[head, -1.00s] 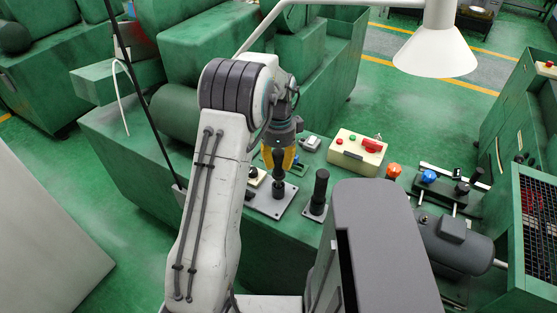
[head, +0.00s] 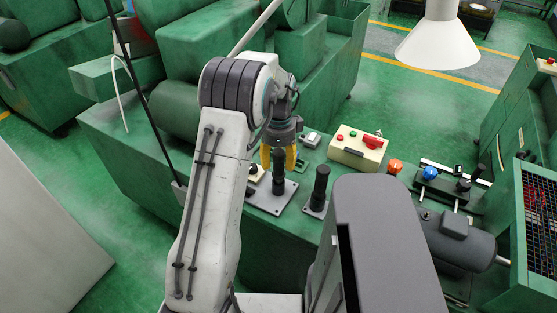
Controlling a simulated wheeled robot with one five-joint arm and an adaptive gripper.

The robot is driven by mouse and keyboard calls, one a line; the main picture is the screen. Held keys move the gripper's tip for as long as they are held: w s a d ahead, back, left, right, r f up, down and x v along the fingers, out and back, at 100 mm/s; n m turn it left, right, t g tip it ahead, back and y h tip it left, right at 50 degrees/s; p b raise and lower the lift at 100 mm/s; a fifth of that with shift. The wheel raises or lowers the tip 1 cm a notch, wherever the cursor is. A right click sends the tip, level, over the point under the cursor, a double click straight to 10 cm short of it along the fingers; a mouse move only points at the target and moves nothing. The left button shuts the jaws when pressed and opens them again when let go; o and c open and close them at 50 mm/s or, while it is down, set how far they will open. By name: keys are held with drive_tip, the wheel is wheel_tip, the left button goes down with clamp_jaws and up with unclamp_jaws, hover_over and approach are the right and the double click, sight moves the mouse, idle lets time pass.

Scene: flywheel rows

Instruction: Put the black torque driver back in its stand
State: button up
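A black torque driver (head: 278,182) stands upright on a grey plate-like stand (head: 263,204) on the green machine top. My gripper (head: 278,158) is directly above it, pointing down. Its two yellow fingers are spread apart, one on each side of the driver's upper end, with dark gaps showing between. The fingers look open and clear of the driver. How deep the driver's lower end sits in the stand is too small to tell.
A similar black upright cylinder (head: 320,185) stands on its own small plate just right. A cream control box (head: 357,151) with red and green buttons is behind it. An orange knob (head: 395,167) and a blue knob (head: 430,174) are further right. A white lamp (head: 437,45) hangs above.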

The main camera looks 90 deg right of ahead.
drive_tip(key=shift+d+r, duration=0.1)
drive_tip(key=shift+r, duration=3.65)
